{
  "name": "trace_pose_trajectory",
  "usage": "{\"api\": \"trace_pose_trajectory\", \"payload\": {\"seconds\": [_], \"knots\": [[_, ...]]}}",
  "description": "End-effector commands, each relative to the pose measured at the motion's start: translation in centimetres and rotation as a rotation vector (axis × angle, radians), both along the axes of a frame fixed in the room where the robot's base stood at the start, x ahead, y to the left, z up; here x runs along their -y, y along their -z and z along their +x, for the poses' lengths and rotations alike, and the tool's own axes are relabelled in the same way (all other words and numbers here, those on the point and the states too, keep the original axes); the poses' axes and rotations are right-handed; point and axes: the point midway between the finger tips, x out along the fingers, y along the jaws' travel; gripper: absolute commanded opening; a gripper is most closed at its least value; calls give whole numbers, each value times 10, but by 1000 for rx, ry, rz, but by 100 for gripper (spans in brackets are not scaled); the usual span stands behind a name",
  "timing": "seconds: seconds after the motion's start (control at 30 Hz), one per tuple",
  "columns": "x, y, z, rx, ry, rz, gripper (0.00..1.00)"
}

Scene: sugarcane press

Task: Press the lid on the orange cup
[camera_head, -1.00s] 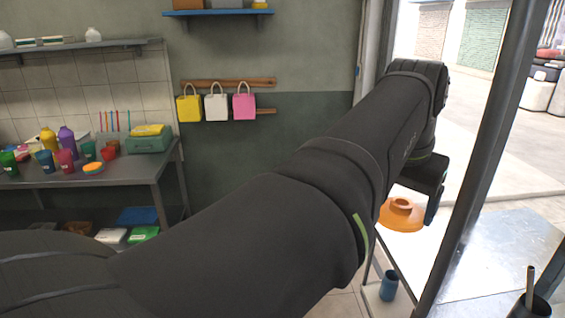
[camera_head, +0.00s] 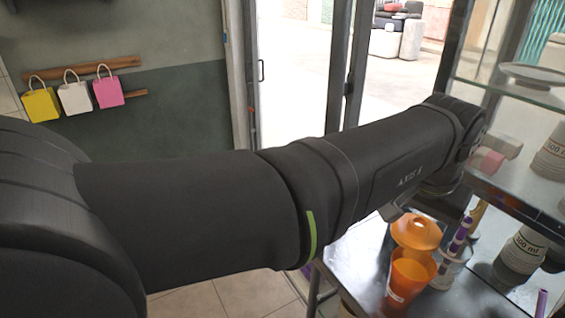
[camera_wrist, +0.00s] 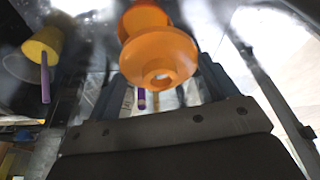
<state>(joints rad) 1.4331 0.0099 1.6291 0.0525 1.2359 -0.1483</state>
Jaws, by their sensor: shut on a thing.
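The orange lid (camera_head: 416,231) is a wide disc with a raised, holed centre. My gripper (camera_wrist: 160,76) is shut on the lid, which also shows between the fingers in the wrist view (camera_wrist: 158,52). The orange cup (camera_head: 409,279) stands upright on the metal table, with a small white label. In the head view the lid appears just above and behind the cup's rim; I cannot tell whether they touch. In the wrist view an orange part (camera_wrist: 145,17) beyond the lid looks like the cup, mostly hidden. My arm hides most of the gripper in the head view.
The metal table (camera_head: 356,262) has bare room left of the cup. A clear container with a purple-banded item (camera_head: 461,234) stands close right of the cup. Containers marked 300 ml (camera_head: 521,252) and 500 ml (camera_head: 552,152) are farther right, by a metal frame and shelf.

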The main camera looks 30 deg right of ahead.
Motion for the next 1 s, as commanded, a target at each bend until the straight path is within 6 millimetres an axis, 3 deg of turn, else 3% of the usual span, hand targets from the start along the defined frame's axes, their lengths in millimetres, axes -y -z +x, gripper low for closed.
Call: {"api": "trace_pose_trajectory", "payload": {"seconds": [0.27, 1.0], "knots": [[11, 2, -15, 0, 19, 1, 58], [10, 60, -15, 0, 17, 1, 58]]}}
